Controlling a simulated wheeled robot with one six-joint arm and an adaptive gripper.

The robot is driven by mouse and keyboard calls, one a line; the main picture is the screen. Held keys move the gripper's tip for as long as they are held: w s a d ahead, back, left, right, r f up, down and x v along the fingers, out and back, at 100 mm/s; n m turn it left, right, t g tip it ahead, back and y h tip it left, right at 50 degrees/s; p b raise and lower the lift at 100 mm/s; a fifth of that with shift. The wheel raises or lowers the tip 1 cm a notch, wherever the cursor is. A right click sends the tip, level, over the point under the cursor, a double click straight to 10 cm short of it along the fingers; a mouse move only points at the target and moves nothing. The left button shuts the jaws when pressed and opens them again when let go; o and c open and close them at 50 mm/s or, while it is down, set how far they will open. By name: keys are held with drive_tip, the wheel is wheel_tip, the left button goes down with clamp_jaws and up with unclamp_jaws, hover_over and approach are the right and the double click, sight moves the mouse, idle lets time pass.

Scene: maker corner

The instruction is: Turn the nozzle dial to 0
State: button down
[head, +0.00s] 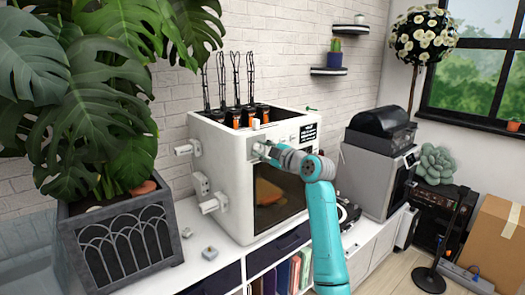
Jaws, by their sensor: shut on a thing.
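A white box-shaped machine (222,150) stands on the white cabinet top, with a dark window in its front. My gripper (261,150) is at the upper left of the machine's front panel, above the window. It is shut on a small dial there, which I take to be the nozzle dial. The gripper covers the dial, so its pointer and any numbers around it cannot be read. My teal arm reaches up to it from the lower right.
A large leafy plant in a grey planter (125,240) stands to the left. Pale fittings (213,204) stick out from the machine's left side. Black-and-orange parts (236,117) rise from its top. A grey-and-black machine (375,160) and a turntable (347,212) stand to the right.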

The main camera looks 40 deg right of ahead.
idle(0.4)
drive_tip(key=c, duration=0.8)
unclamp_jaws()
drive_tip(key=shift+s, duration=0.1)
drive_tip(key=s, duration=1.1)
drive_tip(key=shift+s+d+r, duration=0.3)
drive_tip(key=shift+s, duration=0.1)
